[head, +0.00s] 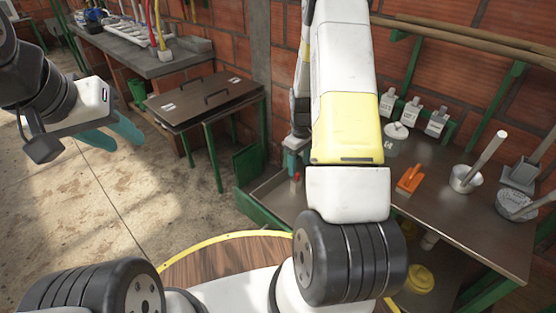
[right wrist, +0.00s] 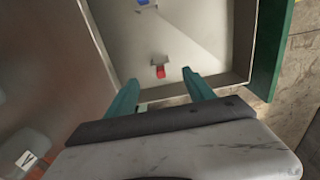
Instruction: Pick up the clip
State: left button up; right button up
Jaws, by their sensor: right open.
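A small red piece (right wrist: 160,71), possibly the clip, lies on the floor of a shallow metal tray (right wrist: 205,35) in the right wrist view. A little of it shows in the head view (head: 297,176). My right gripper (right wrist: 160,84) is open and empty, with its teal fingers pointing toward the tray and the red piece between the line of their tips. Whether they touch the tray cannot be told. In the head view my right arm hides most of that gripper. My left gripper (head: 128,143) is open and empty at the left, above the concrete floor.
A blue piece (right wrist: 143,3) lies farther up in the tray. The tray has raised walls and a green frame (right wrist: 271,45) beside it. To the right, a metal bench (head: 440,205) holds white bottles, an orange brush (head: 410,180) and a metal pot (head: 465,180).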

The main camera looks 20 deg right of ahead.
aim_at(297, 174)
jog(key=f, duration=0.7)
jog(key=shift+w+a+f, duration=0.15)
jog(key=shift+w+f, duration=0.15)
jog(key=shift+f, duration=0.05)
grip_shut()
jog(key=shift+r, duration=0.1)
